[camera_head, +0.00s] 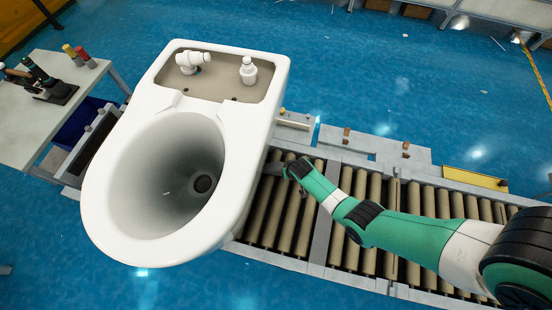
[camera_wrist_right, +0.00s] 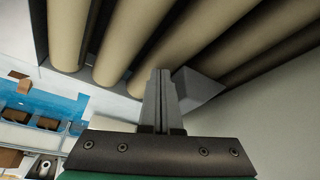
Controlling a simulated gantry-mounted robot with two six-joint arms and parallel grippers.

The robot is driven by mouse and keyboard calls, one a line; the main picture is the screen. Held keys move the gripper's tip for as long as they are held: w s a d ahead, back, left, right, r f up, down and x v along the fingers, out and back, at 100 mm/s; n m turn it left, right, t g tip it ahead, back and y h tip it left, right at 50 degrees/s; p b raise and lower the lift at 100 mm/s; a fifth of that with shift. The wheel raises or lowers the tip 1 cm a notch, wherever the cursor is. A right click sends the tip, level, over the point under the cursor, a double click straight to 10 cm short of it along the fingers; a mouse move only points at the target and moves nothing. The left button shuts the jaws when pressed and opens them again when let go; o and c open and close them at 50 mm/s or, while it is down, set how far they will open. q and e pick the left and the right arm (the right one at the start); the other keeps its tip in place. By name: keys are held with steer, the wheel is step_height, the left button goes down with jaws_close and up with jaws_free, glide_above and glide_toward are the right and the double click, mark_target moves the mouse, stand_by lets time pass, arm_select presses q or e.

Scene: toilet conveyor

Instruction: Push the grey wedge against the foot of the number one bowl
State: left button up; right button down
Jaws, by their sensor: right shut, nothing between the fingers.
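The white toilet bowl (camera_head: 150,200) stands on the roller conveyor in the head view; no number is visible on it. Its pale side (camera_wrist_right: 275,115) fills the right of the right wrist view. The grey wedge (camera_wrist_right: 199,89) lies on the rollers between my right fingertips and the bowl. In the head view the wedge is hard to make out beside the bowl. My right gripper (camera_wrist_right: 160,80) is shut and empty, its tips close beside the wedge; I cannot tell if they touch. Whether the wedge touches the bowl's foot is also unclear. My left gripper is out of view.
The conveyor rollers (camera_head: 372,190) run right from the bowl, under my right arm. A metal rail (camera_head: 350,145) with small brackets lines the far side. A side table (camera_head: 25,120) with tools stands at the left. Blue floor surrounds the conveyor.

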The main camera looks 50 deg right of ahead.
steer(key=shift+s+a, duration=0.1)
steer(key=shift+a, duration=0.15)
steer(key=shift+w, duration=0.25)
steer(key=shift+w+a, duration=0.15)
steer(key=shift+s, duration=0.25)
steer(key=shift+s, duration=0.15)
stand_by(0.4)
steer(key=shift+s+a, duration=0.1)
steer(key=shift+a, duration=0.05)
steer(key=shift+w+a+b, duration=0.25)
steer(key=shift+w+b, duration=0.05)
steer(key=shift+w, duration=0.4)
